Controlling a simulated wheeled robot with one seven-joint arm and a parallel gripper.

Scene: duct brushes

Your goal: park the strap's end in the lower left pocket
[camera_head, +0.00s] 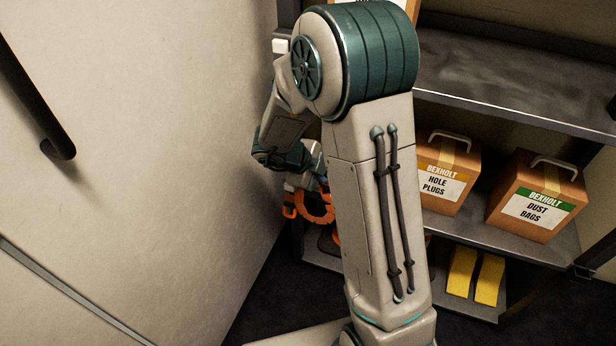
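My gripper (308,184) is at the left end of the shelf unit, partly behind my own arm and seen small. I cannot tell whether its fingers are open or shut. An orange curved piece (318,215) shows at and just below the gripper. It may be the strap, but I cannot tell for sure, nor whether it is held. More orange shows lower down beside my arm. The strap's end cannot be made out. The lower left part of the shelf unit (318,258) is mostly hidden behind my arm, and no pocket can be made out there.
A hole plugs box (444,182) and a dust bags box (537,205) stand on the middle shelf (478,232). Yellow blocks (475,275) lie on the lower shelf. A pale panel with a dark handle (45,125) fills the left.

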